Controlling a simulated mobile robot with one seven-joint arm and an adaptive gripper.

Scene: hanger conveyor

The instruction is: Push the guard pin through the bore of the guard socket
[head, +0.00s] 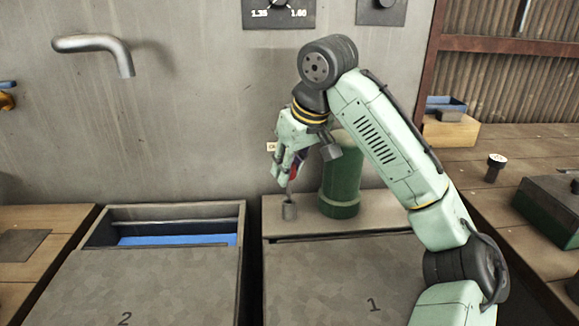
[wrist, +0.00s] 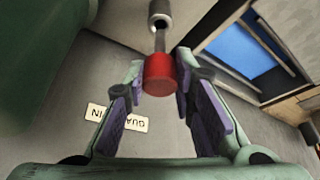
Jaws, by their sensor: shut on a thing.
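The guard pin has a red head (wrist: 160,75) and a thin grey shaft (wrist: 160,42). My gripper (head: 287,172) is shut on the red head, with a finger pad on each side of it in the wrist view (wrist: 156,85). The guard socket (head: 289,211) is a small grey cylinder standing on the ledge below my gripper, and it also shows at the top of the wrist view (wrist: 159,9). The shaft points down to the dark bore mouth, and its tip appears to be at or just inside it. How deep it sits is hidden.
A green cylinder (head: 341,185) stands close to the right of the socket. Cover 1 (head: 345,280) lies in front, and an open bin with a blue inside (head: 178,240) is to the left. A small label (wrist: 117,118) is on the wall behind my gripper.

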